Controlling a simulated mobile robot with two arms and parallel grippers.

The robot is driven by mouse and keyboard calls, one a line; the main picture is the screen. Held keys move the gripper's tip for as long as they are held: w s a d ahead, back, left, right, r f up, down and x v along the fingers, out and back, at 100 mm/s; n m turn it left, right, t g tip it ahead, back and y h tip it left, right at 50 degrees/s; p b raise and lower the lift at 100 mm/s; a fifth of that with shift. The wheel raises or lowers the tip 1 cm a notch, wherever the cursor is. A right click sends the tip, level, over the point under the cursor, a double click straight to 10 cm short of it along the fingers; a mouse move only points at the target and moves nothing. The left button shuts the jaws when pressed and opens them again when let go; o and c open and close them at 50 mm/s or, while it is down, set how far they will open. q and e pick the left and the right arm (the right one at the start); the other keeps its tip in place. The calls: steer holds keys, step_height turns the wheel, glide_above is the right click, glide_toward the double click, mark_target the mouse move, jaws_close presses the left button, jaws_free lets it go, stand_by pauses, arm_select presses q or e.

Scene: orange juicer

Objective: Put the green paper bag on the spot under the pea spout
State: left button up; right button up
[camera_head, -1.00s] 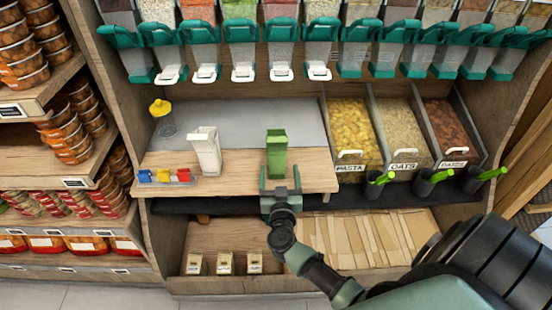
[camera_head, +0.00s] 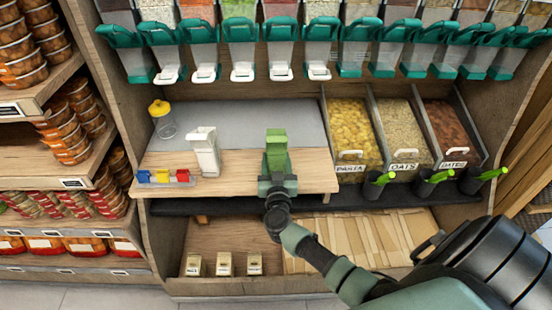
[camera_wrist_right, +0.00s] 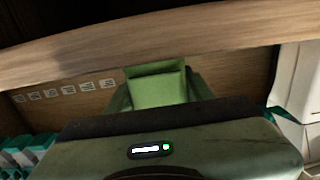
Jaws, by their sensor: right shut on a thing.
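The green paper bag (camera_head: 277,143) stands upright on the wooden counter, right of a white paper bag (camera_head: 206,155). My right gripper (camera_head: 277,176) is shut on the green bag from the front and hides its lower part. The wrist view shows the bag's open top (camera_wrist_right: 158,88) just beyond my gripper. The pea spout (camera_head: 242,53) appears to be the dispenser with bright green contents in the upper row. Below it lies a grey counter strip (camera_head: 245,122), clear behind the bags. My left gripper is not in view.
A yellow-lidded jar (camera_head: 162,121) stands at the back left, and coloured clips (camera_head: 163,177) sit at the front left. The pasta bin (camera_head: 353,133) borders the counter on the right. Scoop holders (camera_head: 374,185) line the shelf at right.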

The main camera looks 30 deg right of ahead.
steer(key=shift+r, duration=0.1)
step_height(320, 180, up, 20)
steer(key=p, duration=1)
steer(key=s+a+r+n+t+y, duration=0.2)
steer(key=s+a+n+y, duration=0.4)
steer(key=s+a, duration=1.2)
steer(key=s+r+y, duration=0.1)
steer(key=s+y, duration=0.2)
steer(key=s, duration=0.1)
steer(key=shift+s+r+t, duration=0.15)
steer(key=shift+r+t, duration=0.05)
steer(key=shift+t, duration=0.1)
